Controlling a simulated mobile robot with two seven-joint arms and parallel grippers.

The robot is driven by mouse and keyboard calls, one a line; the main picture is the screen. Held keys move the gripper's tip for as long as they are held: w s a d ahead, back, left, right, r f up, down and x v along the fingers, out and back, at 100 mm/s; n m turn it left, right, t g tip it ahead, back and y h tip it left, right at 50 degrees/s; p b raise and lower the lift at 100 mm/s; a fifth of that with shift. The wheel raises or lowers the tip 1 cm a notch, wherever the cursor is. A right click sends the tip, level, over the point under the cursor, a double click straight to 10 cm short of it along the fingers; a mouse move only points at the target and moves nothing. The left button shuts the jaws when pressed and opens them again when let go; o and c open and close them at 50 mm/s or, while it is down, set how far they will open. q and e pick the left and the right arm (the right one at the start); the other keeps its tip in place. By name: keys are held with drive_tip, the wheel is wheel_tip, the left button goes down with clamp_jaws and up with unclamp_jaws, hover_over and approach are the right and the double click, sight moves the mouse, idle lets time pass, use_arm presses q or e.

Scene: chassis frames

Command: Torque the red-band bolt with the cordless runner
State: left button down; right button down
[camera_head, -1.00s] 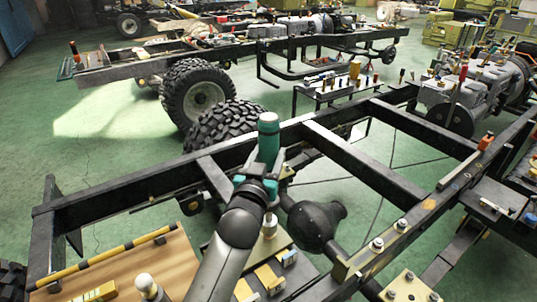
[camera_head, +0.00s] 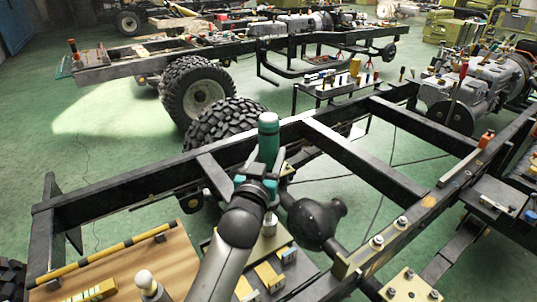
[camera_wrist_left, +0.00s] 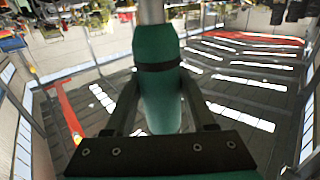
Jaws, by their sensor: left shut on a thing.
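My left gripper (camera_head: 264,172) is shut on an upright teal cylindrical tool, which looks like the cordless runner (camera_head: 268,138). In the left wrist view the runner (camera_wrist_left: 160,90) stands between the two dark fingers, with a dark band around it and a pale metal end at the top of the picture. The gripper holds it in front of the long rail of the near chassis frame (camera_head: 340,160). Silver bolts (camera_head: 377,241) stand on the rail and on a tan plate (camera_head: 412,284) at lower right. No red band can be made out on them. My right gripper is out of view.
A wooden board (camera_head: 130,265) with a yellow-black bar (camera_head: 105,256) is at lower left. A black axle housing (camera_head: 318,222) is right of the gripper. A tyre (camera_head: 225,122) stands behind the rail.

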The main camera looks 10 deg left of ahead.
use_arm(q)
drive_tip(key=shift+f+b, duration=0.4)
idle(0.8)
drive_tip(key=shift+f, duration=0.4)
drive_tip(key=shift+p, duration=0.5)
idle(1.7)
drive_tip(key=shift+r, duration=0.1)
drive_tip(key=shift+r+p, duration=0.15)
drive_tip(key=shift+p, duration=0.2)
drive_tip(key=shift+r+p, duration=1.2)
drive_tip(key=shift+r, duration=0.35)
